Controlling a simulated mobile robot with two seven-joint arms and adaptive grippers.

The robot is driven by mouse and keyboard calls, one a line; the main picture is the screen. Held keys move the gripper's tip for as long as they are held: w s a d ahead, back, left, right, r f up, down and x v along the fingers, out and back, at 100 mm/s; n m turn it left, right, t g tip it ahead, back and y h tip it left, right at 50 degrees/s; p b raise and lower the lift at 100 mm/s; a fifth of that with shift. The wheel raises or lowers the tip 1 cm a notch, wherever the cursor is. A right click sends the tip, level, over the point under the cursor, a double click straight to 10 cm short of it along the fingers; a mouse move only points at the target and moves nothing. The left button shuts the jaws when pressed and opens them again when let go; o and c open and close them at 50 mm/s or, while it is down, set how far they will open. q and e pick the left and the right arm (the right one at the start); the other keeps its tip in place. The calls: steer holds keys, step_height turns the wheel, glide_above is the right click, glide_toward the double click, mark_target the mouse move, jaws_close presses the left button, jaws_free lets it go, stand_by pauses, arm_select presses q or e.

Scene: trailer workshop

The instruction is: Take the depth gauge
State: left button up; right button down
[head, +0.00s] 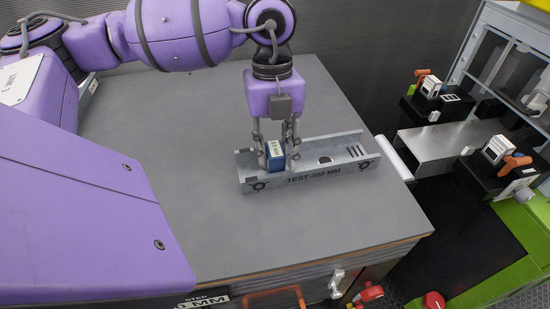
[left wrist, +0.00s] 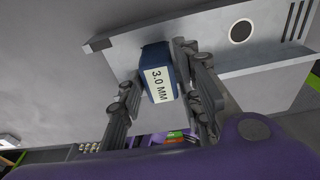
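The likely depth gauge is a small blue block (head: 276,157) with a white label, at the left part of a grey metal channel (head: 318,178) marked "TEST 300 MM". The label reads "3.0 MM" in the left wrist view (left wrist: 159,84). My left gripper (head: 276,146) points down over the channel, with one finger on each side of the block. Whether the block's underside touches the channel is hidden. My right gripper is not in view.
The channel lies on a grey workbench top (head: 190,120) near its right edge. The bench is clear to the left and behind. Beyond the right edge stand a metal plate (head: 440,148) and black fixtures with orange-handled devices (head: 515,164). An orange handle (head: 272,295) is below the front edge.

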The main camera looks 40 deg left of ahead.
arm_select(q)
jaws_close()
steer(key=shift+r, duration=0.1)
